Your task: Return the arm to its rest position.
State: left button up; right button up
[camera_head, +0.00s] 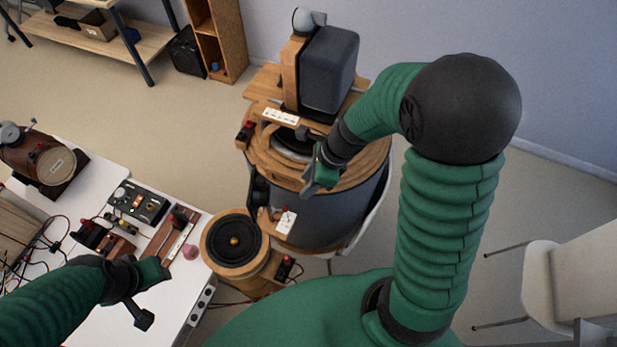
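My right arm, green with dark joints, rises at the right and bends over at a black elbow. Its gripper (307,162) hangs over the round wooden top of a large grey drum-shaped stand (325,215). Its two fingers look spread, with nothing seen between them. I cannot tell whether it touches the stand. My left arm comes in from the lower left. Its gripper (152,295) is over the white table (115,325), with its fingers apart and nothing seen between them.
A grey speaker box (329,70) stands on the wooden stand. A round black speaker (234,243) in a wooden ring is beside the white table. Switch boxes (139,202) and wires lie on the table. A white chair (560,285) is at the right. Open floor (160,115) lies behind the table.

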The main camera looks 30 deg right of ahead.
jog(key=shift+d+r, duration=0.1)
dwell(0.3)
jog(key=s+f+n+h+b, duration=0.1)
jog(key=f+n+b, duration=0.4)
jog(key=n, duration=0.7)
jog(key=s+a+f+n+h+b, duration=0.1)
jog(key=s+f+n+b, duration=0.3)
jog(key=n, duration=0.8)
notch_tip(320, 180, down, 2)
jog(key=h+b, duration=0.1)
jog(key=b, duration=0.3)
jog(key=shift+s+a+f+n+h, duration=0.2)
jog(key=shift+s+f+n+h, duration=0.05)
jog(key=shift+s+n+h, duration=0.1)
jog(key=shift+d, duration=0.15)
